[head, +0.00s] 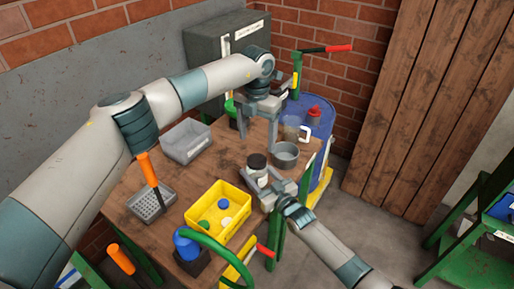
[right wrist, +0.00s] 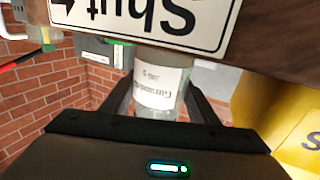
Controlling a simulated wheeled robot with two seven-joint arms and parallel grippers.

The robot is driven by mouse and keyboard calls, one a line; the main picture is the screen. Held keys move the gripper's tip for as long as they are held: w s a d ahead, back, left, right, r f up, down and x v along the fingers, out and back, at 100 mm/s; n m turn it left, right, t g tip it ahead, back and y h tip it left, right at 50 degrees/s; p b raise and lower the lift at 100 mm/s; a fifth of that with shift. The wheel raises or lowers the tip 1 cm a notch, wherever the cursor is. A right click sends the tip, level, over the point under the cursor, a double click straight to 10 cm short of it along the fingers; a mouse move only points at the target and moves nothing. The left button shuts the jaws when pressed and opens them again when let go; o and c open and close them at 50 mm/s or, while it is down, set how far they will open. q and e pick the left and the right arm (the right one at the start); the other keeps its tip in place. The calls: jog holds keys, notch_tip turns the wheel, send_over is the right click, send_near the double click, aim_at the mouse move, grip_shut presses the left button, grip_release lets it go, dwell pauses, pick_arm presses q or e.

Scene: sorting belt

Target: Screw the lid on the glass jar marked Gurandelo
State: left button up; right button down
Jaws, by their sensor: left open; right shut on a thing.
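The glass jar (head: 262,178) with a white label stands near the table's right front edge, topped by a dark round piece (head: 257,161). I cannot tell how firmly that piece sits. In the right wrist view the jar (right wrist: 158,88) appears upside down, its label reading roughly "Gurandelo". My right gripper (head: 270,190) is shut on the jar, with one finger on each side; its fingers also show in the right wrist view. My left gripper (head: 257,137) is open and empty, pointing down behind the jar. Loose green (head: 205,227), white (head: 223,204) and blue (head: 227,222) round pieces lie in the yellow crate.
The yellow crate (head: 193,213) stands left of the jar. A grey metal pot (head: 286,157) and a clear mug (head: 291,128) stand behind it to the right. A grey bin (head: 187,148) and perforated tray (head: 143,207) are farther left. A "Shut" sign (right wrist: 145,18) is close in the right wrist view.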

pick_arm(q)
jog(key=shift+r, duration=2.1)
pick_arm(e)
jog(key=c, duration=0.6)
grip_release()
pick_arm(q)
jog(key=shift+f, duration=0.1)
pick_arm(e)
jog(key=shift+s, duration=0.1)
pick_arm(q)
notch_tip(320, 180, down, 3)
jog(key=b, duration=0.3)
jog(key=shift+f, duration=0.2)
pick_arm(e)
jog(key=v, duration=1.7)
jog(key=shift+s+d, duration=0.1)
jog(key=shift+d, duration=0.05)
pick_arm(q)
jog(key=shift+r, duration=0.1)
